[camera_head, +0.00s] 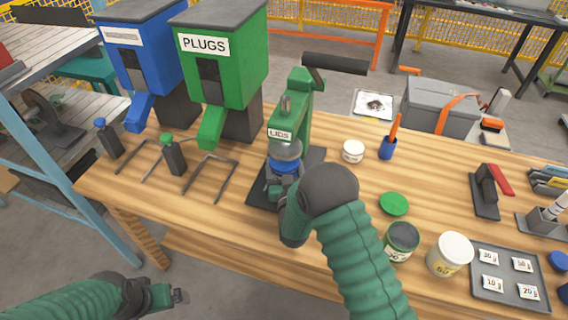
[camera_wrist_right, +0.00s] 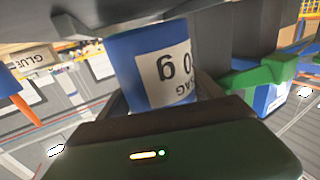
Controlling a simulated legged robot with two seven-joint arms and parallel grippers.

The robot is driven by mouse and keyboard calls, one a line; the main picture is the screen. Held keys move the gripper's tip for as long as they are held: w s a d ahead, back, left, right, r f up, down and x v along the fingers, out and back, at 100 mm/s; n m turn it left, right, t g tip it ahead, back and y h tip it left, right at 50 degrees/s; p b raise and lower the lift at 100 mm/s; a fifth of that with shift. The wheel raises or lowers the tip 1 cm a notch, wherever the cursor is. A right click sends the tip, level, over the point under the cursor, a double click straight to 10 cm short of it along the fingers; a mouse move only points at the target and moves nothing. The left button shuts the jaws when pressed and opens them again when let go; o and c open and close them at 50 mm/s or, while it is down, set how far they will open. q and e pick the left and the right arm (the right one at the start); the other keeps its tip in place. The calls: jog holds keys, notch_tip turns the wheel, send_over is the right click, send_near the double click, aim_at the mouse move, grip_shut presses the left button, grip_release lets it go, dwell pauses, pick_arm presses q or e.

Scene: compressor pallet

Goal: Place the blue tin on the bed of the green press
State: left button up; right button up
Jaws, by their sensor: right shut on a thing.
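The blue tin (camera_head: 284,166) is under the ram (camera_head: 286,150) of the green press (camera_head: 296,108), which carries a LIDS label. My right gripper (camera_head: 277,188) is shut on the tin, at the front of the press. In the right wrist view the blue tin (camera_wrist_right: 150,60), with a white label, sits between the fingers, and the picture is upside down. The tin is over the dark press base (camera_head: 262,192); my gripper hides its bottom, so I cannot tell whether it touches the bed. My left gripper (camera_head: 180,296) is low at the left, away from the bench, and its jaw opening is unclear.
Green PLUGS (camera_head: 218,75) and blue (camera_head: 143,60) dispensers stand left of the press. A white jar (camera_head: 353,151) and a blue pen cup (camera_head: 387,148) stand to its right. A green lid (camera_head: 393,204), an open green tin (camera_head: 401,241) and a white tub (camera_head: 450,255) are beside my right arm.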

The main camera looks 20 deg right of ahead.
jog(key=shift+f, duration=0.35)
jog(key=o, duration=1.4)
jog(key=shift+s, duration=0.1)
